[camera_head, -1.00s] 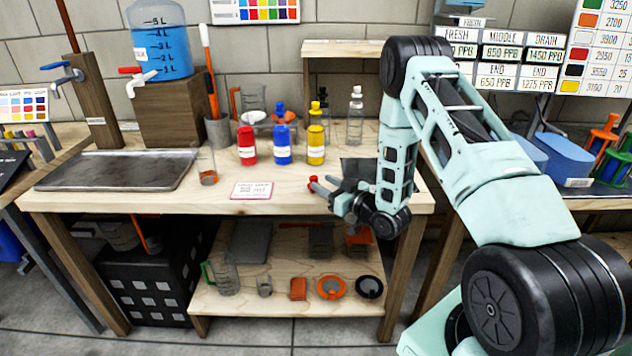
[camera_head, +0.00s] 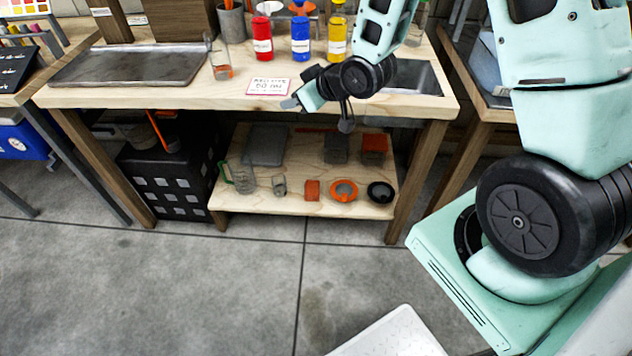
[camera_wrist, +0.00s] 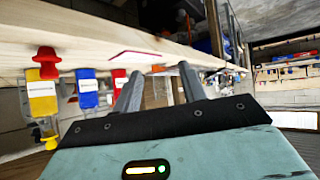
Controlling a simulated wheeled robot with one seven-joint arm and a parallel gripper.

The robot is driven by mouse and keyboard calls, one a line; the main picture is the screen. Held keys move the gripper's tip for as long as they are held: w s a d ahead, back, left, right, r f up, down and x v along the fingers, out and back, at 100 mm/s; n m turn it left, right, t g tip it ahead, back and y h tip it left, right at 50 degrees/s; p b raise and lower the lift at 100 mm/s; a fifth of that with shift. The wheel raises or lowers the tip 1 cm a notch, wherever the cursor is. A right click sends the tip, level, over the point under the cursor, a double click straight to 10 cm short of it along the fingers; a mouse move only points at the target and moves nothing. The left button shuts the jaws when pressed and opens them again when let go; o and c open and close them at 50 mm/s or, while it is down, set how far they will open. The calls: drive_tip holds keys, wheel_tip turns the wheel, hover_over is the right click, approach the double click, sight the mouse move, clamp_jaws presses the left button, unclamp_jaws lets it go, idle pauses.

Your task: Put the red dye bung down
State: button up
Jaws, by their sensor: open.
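The red dye bung (camera_wrist: 46,62) stands on the wooden bench top, just in front of the yellow dye bottle (camera_wrist: 42,98). The wrist view shows the bench upside down. I cannot make the bung out in the head view, where my arm covers part of the bench. My gripper (camera_wrist: 158,82) is open, with nothing between its two dark fingers. It is apart from the bung, off to its right in the wrist view. In the head view my gripper is at the front edge of the bench (camera_head: 150,95).
Red (camera_head: 262,42), blue (camera_head: 300,42) and yellow (camera_head: 337,45) bottles stand in a row on the bench. A pink-edged card (camera_head: 269,87) lies in front of them. A metal tray (camera_head: 130,68) is at the left. A lower shelf (camera_head: 290,208) holds several items.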

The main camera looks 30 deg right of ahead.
drive_tip(key=s+a+r+n+g+h, duration=0.1)
drive_tip(key=s+a+r+g, duration=0.2)
drive_tip(key=s+a, duration=0.4)
drive_tip(key=s+a+r+n+g, duration=0.1)
drive_tip(key=s+a+r+g, duration=0.15)
drive_tip(key=s+a, duration=0.4)
drive_tip(key=s+r+g+h, duration=0.1)
drive_tip(key=s+r+g, duration=0.1)
drive_tip(key=s, duration=0.6)
drive_tip(key=s+r+g+h, duration=0.1)
drive_tip(key=s+g, duration=0.1)
drive_tip(key=s, duration=0.7)
drive_tip(key=shift+s+r+n+g, duration=0.25)
drive_tip(key=shift+r+n+g, duration=0.1)
drive_tip(key=shift+n, duration=0.05)
drive_tip(key=shift+a+r, duration=0.1)
